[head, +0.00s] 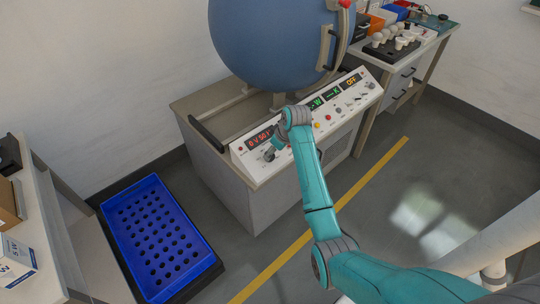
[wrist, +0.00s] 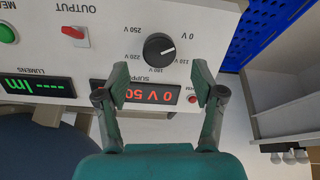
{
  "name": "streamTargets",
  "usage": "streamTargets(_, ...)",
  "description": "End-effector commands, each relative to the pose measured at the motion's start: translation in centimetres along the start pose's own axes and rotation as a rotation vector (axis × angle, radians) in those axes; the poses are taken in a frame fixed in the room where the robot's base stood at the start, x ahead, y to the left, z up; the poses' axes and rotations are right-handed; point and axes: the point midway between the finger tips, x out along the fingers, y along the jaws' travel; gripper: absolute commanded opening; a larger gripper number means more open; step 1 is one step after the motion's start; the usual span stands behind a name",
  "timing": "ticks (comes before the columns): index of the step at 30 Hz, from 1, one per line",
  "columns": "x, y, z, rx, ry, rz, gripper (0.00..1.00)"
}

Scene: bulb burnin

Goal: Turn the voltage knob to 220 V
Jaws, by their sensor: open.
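The voltage knob (wrist: 158,48) is a round black dial on the white panel (wrist: 105,15). Marks including 0 V, 180 V, 220 V and 250 V ring it, upside down in the wrist view. Its pale pointer line looks turned toward the 0 V side; the exact angle is hard to read. The red supply display (wrist: 140,94) appears to read 0 V. My gripper (wrist: 162,82) is open and empty, its fingertips apart on either side, just below the knob in the picture. In the head view my gripper (head: 278,149) is over the panel's left end and largely hides the knob.
A red button (wrist: 192,99) is near one fingertip, and a red switch (wrist: 74,32) and green button (wrist: 8,32) sit farther along. A big blue sphere (head: 265,40) stands behind the panel. A blue perforated crate (head: 117,206) is on the floor at left.

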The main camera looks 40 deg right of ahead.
Motion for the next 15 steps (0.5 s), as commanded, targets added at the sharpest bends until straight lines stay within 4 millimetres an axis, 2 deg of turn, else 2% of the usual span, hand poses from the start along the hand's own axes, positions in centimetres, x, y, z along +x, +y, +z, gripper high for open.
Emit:
streamTargets(6, 3.1, 0.0, 0.0, 0.001, -0.001, -0.001, 0.68)
streamTargets(15, 4.5, 0.0, 0.0, 0.001, 0.001, 0.001, 0.68)
